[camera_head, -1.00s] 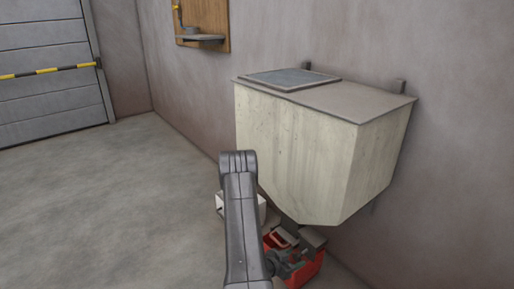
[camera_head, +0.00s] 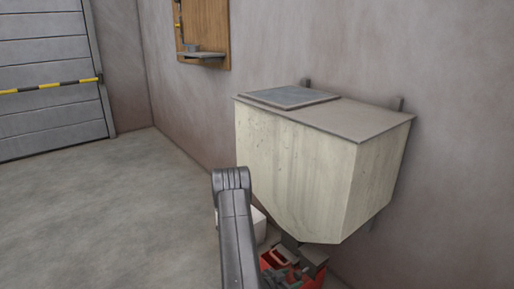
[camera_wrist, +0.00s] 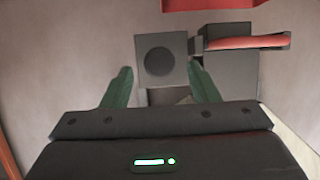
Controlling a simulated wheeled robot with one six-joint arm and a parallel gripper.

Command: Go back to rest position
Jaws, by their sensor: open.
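My gripper (camera_wrist: 161,84) shows in the wrist view as two dark green fingers spread apart, with nothing between them. Beyond the fingers is a dark grey block with a round opening (camera_wrist: 160,61). To its right is a grey part with a red bar (camera_wrist: 245,42). In the head view my arm reaches up from the bottom edge and bends back down beside the cream hopper (camera_head: 295,160). My gripper's end there is hard to tell from the red and grey parts (camera_head: 310,277) under the hopper.
The hopper hangs on the right wall, its flat lid (camera_head: 288,96) on top. A small white box (camera_head: 259,226) is partly hidden behind my arm. A wooden board with a shelf (camera_head: 202,55) is on the wall. The floor (camera_head: 90,215) on the left is clear up to the shutter door (camera_head: 45,65).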

